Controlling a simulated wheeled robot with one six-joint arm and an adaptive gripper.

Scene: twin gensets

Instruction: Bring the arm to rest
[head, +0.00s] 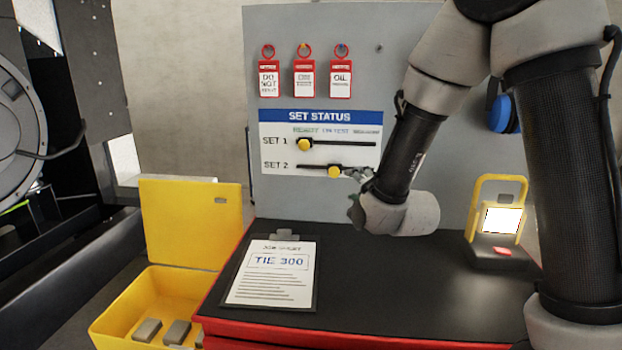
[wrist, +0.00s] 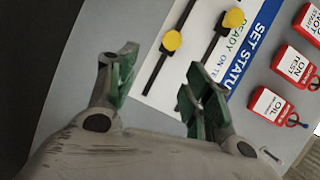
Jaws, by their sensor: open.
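My gripper (head: 352,187) hangs in front of the grey status board (head: 420,50), just right of the SET 2 yellow knob (head: 334,171). In the wrist view my gripper (wrist: 158,85) has its green-padded fingers spread wide, with nothing between them. The SET 2 knob (wrist: 172,40) shows beyond the fingers and looks apart from them. It sits near the middle of its slot. The SET 1 knob (head: 304,145) is at the left of its slot, under READY. My arm is bent and reaches in from the upper right, covering part of the board.
A black-topped red cabinet (head: 400,275) stands below the board, with a clipboard (head: 270,272) and a yellow work lamp (head: 495,240) on it. Red tags (head: 303,80) hang above. An open yellow box (head: 125,320) holds grey blocks at lower left. Blue ear defenders (head: 502,113) hang at right.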

